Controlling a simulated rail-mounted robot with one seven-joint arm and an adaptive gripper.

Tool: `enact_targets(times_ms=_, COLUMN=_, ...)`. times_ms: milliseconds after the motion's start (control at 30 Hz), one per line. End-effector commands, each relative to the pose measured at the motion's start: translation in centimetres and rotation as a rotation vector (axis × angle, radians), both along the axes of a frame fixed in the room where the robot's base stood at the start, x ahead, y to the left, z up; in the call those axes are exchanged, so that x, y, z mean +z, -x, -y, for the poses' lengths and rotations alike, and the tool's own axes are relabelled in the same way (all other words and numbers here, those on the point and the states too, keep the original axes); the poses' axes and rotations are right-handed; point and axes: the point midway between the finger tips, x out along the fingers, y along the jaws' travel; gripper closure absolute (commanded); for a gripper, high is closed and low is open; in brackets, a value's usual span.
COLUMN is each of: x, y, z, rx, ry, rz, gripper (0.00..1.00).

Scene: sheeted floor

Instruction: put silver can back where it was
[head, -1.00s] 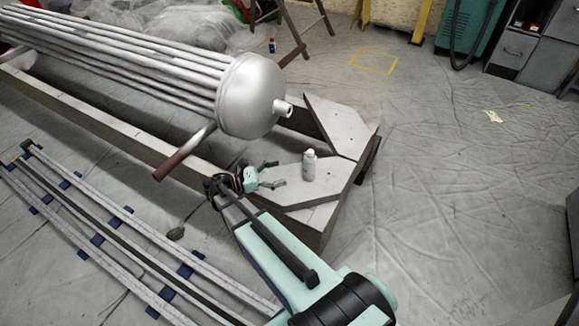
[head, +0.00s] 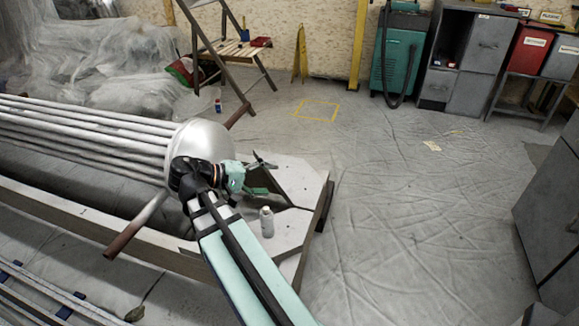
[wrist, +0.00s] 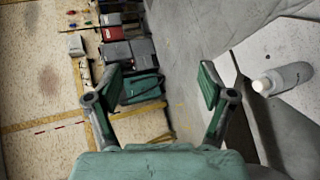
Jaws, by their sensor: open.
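The silver can (head: 267,222) stands upright on the flat grey end plate of the metal frame (head: 290,190). It has a pale cap. In the wrist view the can (wrist: 284,78) shows at the right edge, outside my fingers. My gripper (head: 262,178) is open and empty, raised above and a little to the left of the can in the head view. In the wrist view the two green fingers (wrist: 160,88) are spread wide, with nothing between them but the distant room.
A silver tank with long tubes (head: 205,142) lies behind my gripper, close to it. A yellow taped square (head: 316,109) is on the sheeted floor. A wooden ladder (head: 230,55), a teal machine (head: 400,52) and grey cabinets (head: 480,50) stand at the back. The right floor is mostly clear.

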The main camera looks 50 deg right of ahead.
Motion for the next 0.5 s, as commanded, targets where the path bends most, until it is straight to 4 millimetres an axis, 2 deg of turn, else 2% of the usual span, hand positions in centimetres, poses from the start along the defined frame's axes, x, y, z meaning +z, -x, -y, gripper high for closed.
enact_targets(times_ms=33, x=1.5, y=1.6, z=0.3, rx=-0.038, ry=0.024, rz=0.1, gripper=0.19)
enact_targets(times_ms=200, x=5.1, y=5.0, z=1.0, rx=-0.154, ry=0.101, rz=0.385, gripper=0.19)
enact_targets(times_ms=333, x=6.7, y=6.6, z=1.3, rx=-0.215, ry=0.14, rz=0.527, gripper=0.19)
enact_targets(times_ms=500, x=7.5, y=7.5, z=1.4, rx=-0.25, ry=0.163, rz=0.605, gripper=0.19)
